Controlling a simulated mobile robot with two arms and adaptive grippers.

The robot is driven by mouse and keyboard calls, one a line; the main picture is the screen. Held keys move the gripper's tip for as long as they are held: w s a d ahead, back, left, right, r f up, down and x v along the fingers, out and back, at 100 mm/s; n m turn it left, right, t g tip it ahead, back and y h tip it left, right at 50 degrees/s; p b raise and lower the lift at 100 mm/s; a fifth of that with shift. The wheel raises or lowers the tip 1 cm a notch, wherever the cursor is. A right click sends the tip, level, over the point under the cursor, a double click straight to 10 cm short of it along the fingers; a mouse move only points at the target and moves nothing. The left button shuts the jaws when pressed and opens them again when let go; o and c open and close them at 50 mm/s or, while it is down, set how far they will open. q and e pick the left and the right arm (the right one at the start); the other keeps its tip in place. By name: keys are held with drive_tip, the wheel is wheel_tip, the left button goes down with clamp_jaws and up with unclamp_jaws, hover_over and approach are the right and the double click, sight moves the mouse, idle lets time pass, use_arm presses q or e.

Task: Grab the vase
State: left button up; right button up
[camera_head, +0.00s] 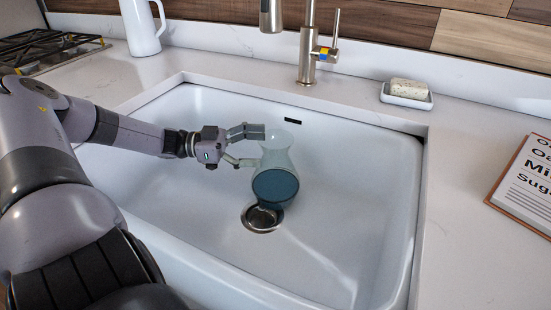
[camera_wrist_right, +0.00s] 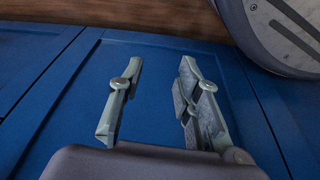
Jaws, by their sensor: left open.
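The vase (camera_head: 276,172) is clear glass with a flared neck and a dark teal lower part. It is in the white sink (camera_head: 350,190), beside the drain, and looks upright. My left gripper (camera_head: 258,147) reaches in from the left at the vase's neck. Its fingers are open, with one fingertip at the upper neck and the other lower on its left side. I cannot tell whether they touch the glass. My right gripper (camera_wrist_right: 158,100) is open and empty in the right wrist view, in front of a blue cabinet panel.
The drain (camera_head: 262,218) lies under the vase's lower left. A faucet (camera_head: 308,50) stands behind the sink. A soap dish (camera_head: 407,96) with soap and a clipboard (camera_head: 524,185) are on the right counter. A white pitcher (camera_head: 141,27) and a stove (camera_head: 45,50) are at back left.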

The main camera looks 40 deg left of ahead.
sight(276, 146)
use_arm(q)
drive_tip(key=b+x, duration=0.2)
drive_tip(key=x, duration=0.2)
drive_tip(key=shift+w+d, duration=0.2)
drive_tip(key=shift+d, duration=0.1)
use_arm(e)
wheel_tip(276, 146, up, 7)
drive_tip(key=w, duration=0.1)
drive_tip(key=shift+w, duration=0.2)
use_arm(q)
drive_tip(key=c, duration=2)
drive_tip(key=shift+c, duration=0.4)
drive_tip(key=shift+r, duration=0.2)
